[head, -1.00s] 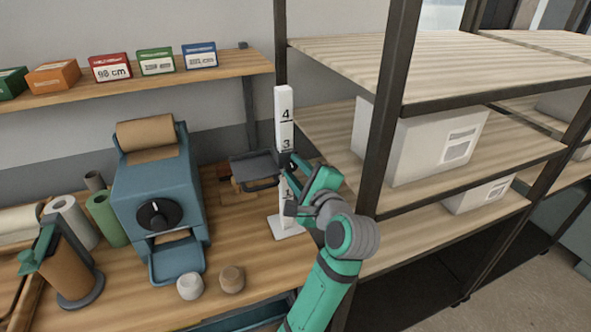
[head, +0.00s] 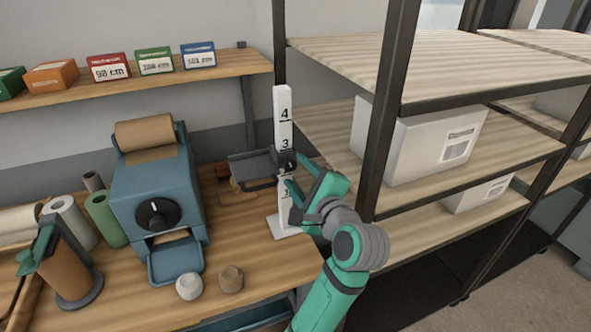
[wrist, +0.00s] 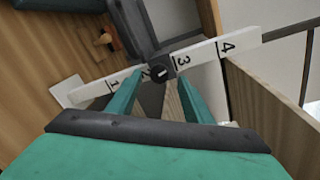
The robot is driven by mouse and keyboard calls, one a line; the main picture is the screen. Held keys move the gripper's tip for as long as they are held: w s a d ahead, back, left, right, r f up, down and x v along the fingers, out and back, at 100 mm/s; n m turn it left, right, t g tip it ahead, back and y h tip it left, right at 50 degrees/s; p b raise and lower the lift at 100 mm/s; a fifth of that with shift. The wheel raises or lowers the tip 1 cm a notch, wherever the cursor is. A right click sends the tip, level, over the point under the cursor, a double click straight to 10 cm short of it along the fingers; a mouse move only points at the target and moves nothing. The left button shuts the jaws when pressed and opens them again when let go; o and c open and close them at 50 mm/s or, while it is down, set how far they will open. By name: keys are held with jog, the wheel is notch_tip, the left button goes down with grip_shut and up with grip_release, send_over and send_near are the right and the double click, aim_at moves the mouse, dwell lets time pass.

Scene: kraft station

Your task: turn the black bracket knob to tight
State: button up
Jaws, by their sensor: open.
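The white numbered post (head: 284,110) stands upright on the bench, with marks 1 to 4. A dark grey bracket (head: 252,168) with a tray is on it, between marks 2 and 3. The round black knob (head: 287,160) is on the bracket's near side. In the wrist view the knob (wrist: 159,73) shows a short white mark on its face. My gripper (head: 301,178) is open beside the post. In the wrist view its two green fingers (wrist: 157,88) point at the knob, one to each side; I cannot tell whether they touch it.
A blue dispenser (head: 160,190) with a brown roll and black dial stands to the left. Two small knobs lie in front of it. A metal shelf rack (head: 390,90) with white boxes is close on the right. Coloured boxes line the wall shelf.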

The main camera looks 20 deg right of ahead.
aim_at(289, 164)
jog(key=s+r, duration=0.1)
jog(key=s, duration=0.7)
jog(key=shift+d, duration=0.2)
jog(key=w+n, duration=0.3)
jog(key=n, duration=0.5)
jog(key=w+f+n+t, duration=0.1)
jog(key=w+n, duration=0.2)
jog(key=n, duration=0.4)
jog(key=w+n, duration=0.4)
jog(key=n, duration=0.4)
jog(key=shift+a+f+n, duration=0.2)
jog(key=shift+a+n, duration=0.1)
jog(key=shift+a, duration=0.05)
jog(key=shift+w, duration=0.1)
jog(key=shift+c, duration=0.4)
